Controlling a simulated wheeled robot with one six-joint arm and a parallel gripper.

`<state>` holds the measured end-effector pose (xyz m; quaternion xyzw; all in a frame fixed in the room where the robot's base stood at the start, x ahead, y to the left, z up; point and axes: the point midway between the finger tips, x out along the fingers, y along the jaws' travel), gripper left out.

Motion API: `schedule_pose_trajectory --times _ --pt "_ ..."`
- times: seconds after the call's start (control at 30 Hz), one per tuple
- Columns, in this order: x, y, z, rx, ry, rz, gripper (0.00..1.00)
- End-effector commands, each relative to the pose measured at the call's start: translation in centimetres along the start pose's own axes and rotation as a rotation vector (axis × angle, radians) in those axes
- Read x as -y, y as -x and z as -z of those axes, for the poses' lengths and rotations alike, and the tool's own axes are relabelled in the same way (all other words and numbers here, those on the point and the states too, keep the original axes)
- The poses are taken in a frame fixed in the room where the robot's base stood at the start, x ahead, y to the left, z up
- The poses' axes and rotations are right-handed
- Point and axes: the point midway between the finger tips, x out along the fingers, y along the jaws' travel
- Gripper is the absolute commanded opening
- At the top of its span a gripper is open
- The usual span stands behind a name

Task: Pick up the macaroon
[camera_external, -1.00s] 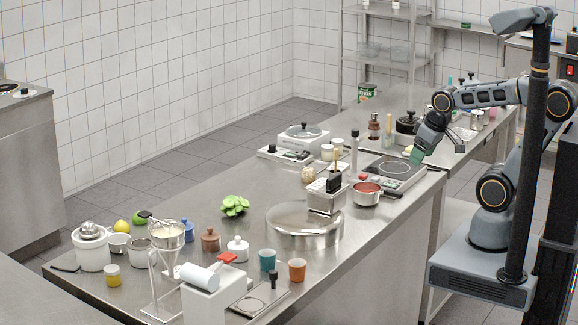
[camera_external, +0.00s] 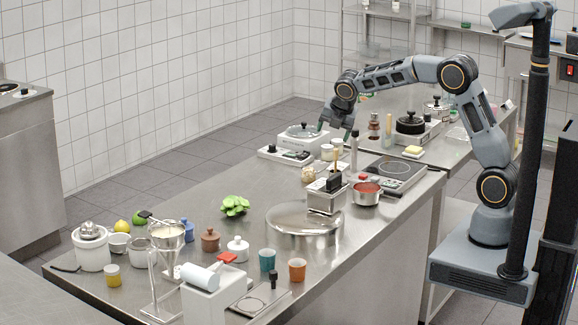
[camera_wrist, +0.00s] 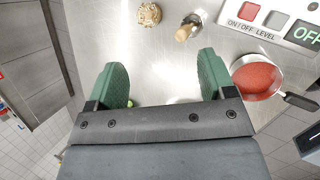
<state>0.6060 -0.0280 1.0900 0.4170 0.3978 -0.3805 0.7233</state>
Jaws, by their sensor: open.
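A small rough beige-golden lump that looks like the macaroon (camera_external: 308,174) sits on the steel counter, left of the metal container with black handles. It also shows in the wrist view as the macaroon (camera_wrist: 149,14), at the top edge, ahead of the fingertips and apart from them. My gripper (camera_external: 336,127) is above the counter's far side, over the area behind the macaroon. In the wrist view my gripper (camera_wrist: 163,68) has its two green fingers wide apart with nothing held between them.
A pan of red sauce (camera_external: 366,190) stands beside a hob (camera_external: 391,170). A white scale (camera_external: 303,138) and small white pots (camera_external: 327,152) are close to my gripper. Bare counter lies left of the macaroon.

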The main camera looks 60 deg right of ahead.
Motion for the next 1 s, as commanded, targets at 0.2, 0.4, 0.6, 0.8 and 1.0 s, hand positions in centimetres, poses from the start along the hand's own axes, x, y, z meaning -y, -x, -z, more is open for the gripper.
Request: schedule_pose_trajectory --times 0.2,0.4,0.6,0.8,1.0 --pt "-3.7 -5.8 -0.4 0.041 0.419 0.010 0.76" --pt "-5.0 -8.4 -0.4 0.060 0.611 0.017 0.76" --pt "-4.6 -11.0 0.4 0.063 0.663 0.021 0.76" --pt "-4.0 -12.8 1.0 0.064 0.661 0.020 0.76" --pt "-3.5 -13.9 1.5 0.063 0.658 0.021 0.76"
